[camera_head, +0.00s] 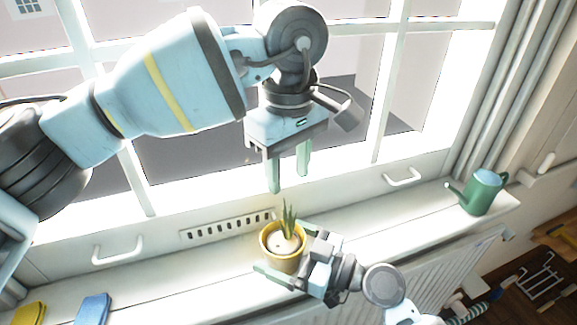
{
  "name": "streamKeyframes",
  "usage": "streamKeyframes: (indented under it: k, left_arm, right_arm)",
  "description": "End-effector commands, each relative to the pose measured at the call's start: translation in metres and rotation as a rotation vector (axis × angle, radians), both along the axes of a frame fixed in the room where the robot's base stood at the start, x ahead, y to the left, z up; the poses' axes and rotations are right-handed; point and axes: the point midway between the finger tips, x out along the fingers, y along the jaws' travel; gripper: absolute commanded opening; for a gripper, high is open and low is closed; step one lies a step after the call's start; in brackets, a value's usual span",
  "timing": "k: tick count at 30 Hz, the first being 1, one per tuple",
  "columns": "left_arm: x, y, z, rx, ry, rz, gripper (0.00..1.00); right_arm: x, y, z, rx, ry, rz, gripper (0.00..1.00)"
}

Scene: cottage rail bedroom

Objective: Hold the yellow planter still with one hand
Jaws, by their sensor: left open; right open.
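The yellow planter (272,256) stands upright on the white windowsill, with a pale bulb (283,243) and green shoots in it. My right gripper (285,250) comes in from the right, low at the planter. It is open, with one green finger in front of the planter and the other largely hidden near its far side. I cannot tell whether the fingers touch it. My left gripper (289,172) is open and empty, pointing down above and behind the planter, in front of the window.
A green watering can (482,192) stands at the sill's right end. A yellow item (28,314) and a blue item (92,308) lie at the lower left. White handles (118,251) and a slotted vent (228,227) are at the window's base. The sill is clear on both sides of the planter.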

Motion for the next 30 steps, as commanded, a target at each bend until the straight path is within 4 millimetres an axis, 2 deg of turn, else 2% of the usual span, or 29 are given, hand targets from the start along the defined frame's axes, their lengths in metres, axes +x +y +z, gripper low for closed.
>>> streamKeyframes:
  k: [7, 21, 25, 30]
  left_arm:
    - [0.0, 0.0, 0.0, 0.0, 0.0, 0.0, 0.42]
    - [0.0, 0.0, 0.0, 0.0, 0.0, 0.0, 0.42]
    - [0.0, 0.0, 0.0, 0.0, 0.0, 0.0, 0.42]
    - [0.0, 0.0, 0.0, 0.0, 0.0, 0.0, 0.42]
  right_arm:
    - [-0.005, -0.01, -0.001, -0.001, 0.002, -0.001, 0.96]
    - [-0.044, -0.086, -0.001, -0.002, 0.002, -0.001, 0.96]
    - [-0.051, -0.099, -0.001, -0.001, 0.002, 0.0, 0.96]
    - [-0.055, -0.106, 0.0, 0.0, 0.0, 0.001, 0.96]
